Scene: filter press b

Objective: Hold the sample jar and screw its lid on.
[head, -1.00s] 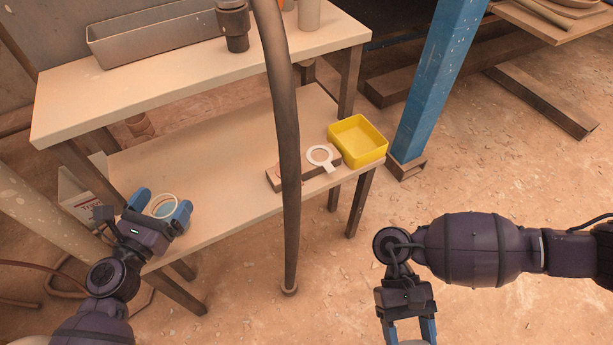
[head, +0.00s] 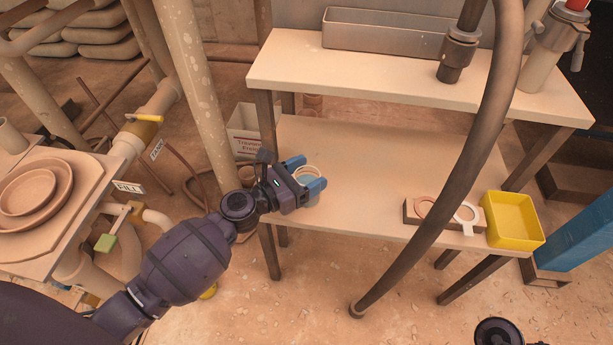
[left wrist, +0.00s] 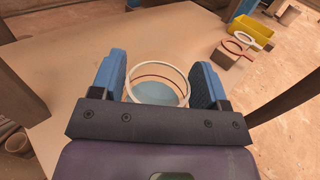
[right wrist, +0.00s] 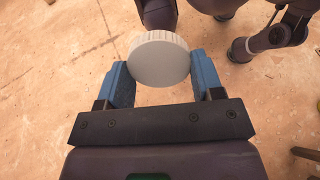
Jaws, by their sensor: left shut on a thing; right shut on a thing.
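The sample jar (head: 307,170) is an open, clear, round jar at the left end of the lower bench shelf. My left gripper (head: 309,174) is shut on it, one blue finger on each side. In the left wrist view the jar (left wrist: 158,84) has no lid on its mouth and bluish contents; whether its base touches the shelf cannot be told. In the right wrist view my right gripper (right wrist: 155,72) is shut on the white, ridged round lid (right wrist: 158,58), held above the dirt floor, away from the jar. The head view does not show the lid.
A yellow tray (head: 513,222) and a block with a ring (head: 413,212) and white ring tool (head: 467,215) stand at the shelf's right. A thick brown hose (head: 455,190) hangs before the bench. The upper shelf (head: 400,85) overhangs behind. Middle shelf is clear.

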